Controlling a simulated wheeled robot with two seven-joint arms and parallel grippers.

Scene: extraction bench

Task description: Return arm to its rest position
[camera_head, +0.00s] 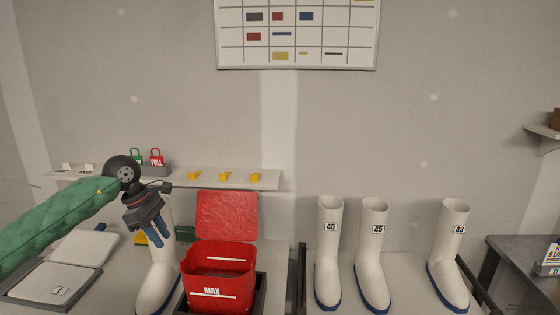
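My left arm, in a green sleeve, comes in from the left. My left gripper (160,239) points down in front of a white boot (158,275) with a blue sole and partly hides its upper part. Its two blue fingers show a little apart, with nothing seen between them. Whether it touches the boot is hard to tell. My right arm and gripper are not in view.
A red bin (218,272) marked MAX, its lid (227,215) raised, stands right of the boot. Trays (55,283) lie at left. A shelf (225,179) holds yellow pieces and padlocks. Numbered boots (329,255) stand right. A dark table (520,260) is far right.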

